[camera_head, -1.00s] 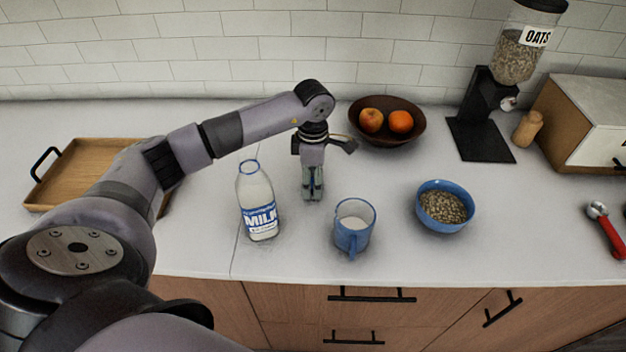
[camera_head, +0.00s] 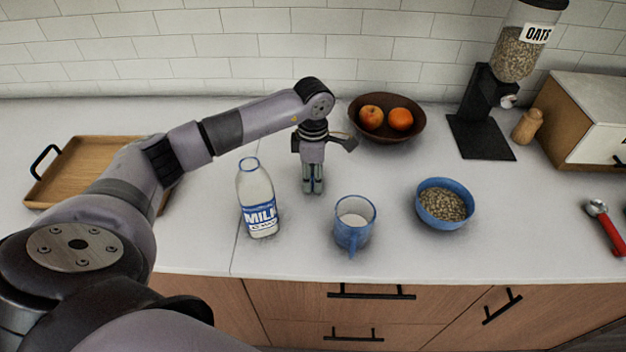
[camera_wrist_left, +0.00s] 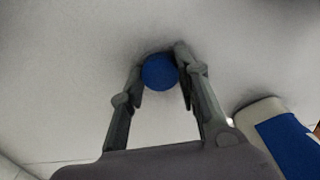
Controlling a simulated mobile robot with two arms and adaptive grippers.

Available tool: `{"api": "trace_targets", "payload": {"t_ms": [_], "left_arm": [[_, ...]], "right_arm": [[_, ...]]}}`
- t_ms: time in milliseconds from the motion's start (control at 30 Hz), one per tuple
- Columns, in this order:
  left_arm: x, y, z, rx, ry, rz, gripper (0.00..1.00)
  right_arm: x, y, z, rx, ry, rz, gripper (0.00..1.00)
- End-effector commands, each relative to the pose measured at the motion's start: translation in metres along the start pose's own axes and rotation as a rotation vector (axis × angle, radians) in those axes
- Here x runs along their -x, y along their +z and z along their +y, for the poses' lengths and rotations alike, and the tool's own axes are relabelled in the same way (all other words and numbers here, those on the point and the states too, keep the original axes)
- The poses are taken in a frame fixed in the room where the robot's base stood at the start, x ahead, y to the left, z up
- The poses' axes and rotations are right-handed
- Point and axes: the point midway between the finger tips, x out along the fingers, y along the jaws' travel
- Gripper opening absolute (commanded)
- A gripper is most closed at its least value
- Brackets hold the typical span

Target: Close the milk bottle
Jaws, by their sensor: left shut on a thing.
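The milk bottle (camera_head: 258,200) stands upright on the counter in the head view, its top uncovered and ringed by a blue rim. Part of it also shows at the lower right of the left wrist view (camera_wrist_left: 278,140). My left gripper (camera_head: 313,190) points down just right of the bottle, at the counter. In the left wrist view its fingers (camera_wrist_left: 160,68) are closed on a round blue cap (camera_wrist_left: 159,73). In the head view the cap is hidden by the fingers. My right gripper is not in view.
A blue cup (camera_head: 354,225) of milk and a blue bowl (camera_head: 460,218) of oats stand to the right. A fruit bowl (camera_head: 415,130) is behind the gripper. A wooden tray (camera_head: 72,168) lies left. An oats dispenser (camera_head: 486,115) stands back right.

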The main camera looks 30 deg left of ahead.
Motion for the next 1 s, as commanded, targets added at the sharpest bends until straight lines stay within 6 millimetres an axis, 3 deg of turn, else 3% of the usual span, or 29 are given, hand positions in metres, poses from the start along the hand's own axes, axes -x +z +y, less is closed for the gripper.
{"api": "trace_targets", "payload": {"t_ms": [233, 433, 567, 833, 1000], "left_arm": [[0.005, 0.000, 0.001, 0.000, 0.001, -0.001, 0.21], [0.030, 0.000, 0.001, 0.000, 0.005, -0.003, 0.21], [0.061, 0.001, 0.002, 0.000, 0.007, -0.004, 0.21], [0.146, 0.001, 0.001, 0.000, 0.006, -0.005, 0.21], [0.179, -0.001, 0.001, 0.001, 0.004, -0.001, 0.21]], "right_arm": [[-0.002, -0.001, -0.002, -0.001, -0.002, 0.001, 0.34], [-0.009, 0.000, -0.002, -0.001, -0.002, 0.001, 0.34], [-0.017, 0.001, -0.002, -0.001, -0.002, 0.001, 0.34], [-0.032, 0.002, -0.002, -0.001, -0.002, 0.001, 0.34], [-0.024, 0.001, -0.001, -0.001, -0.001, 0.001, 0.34]]}}
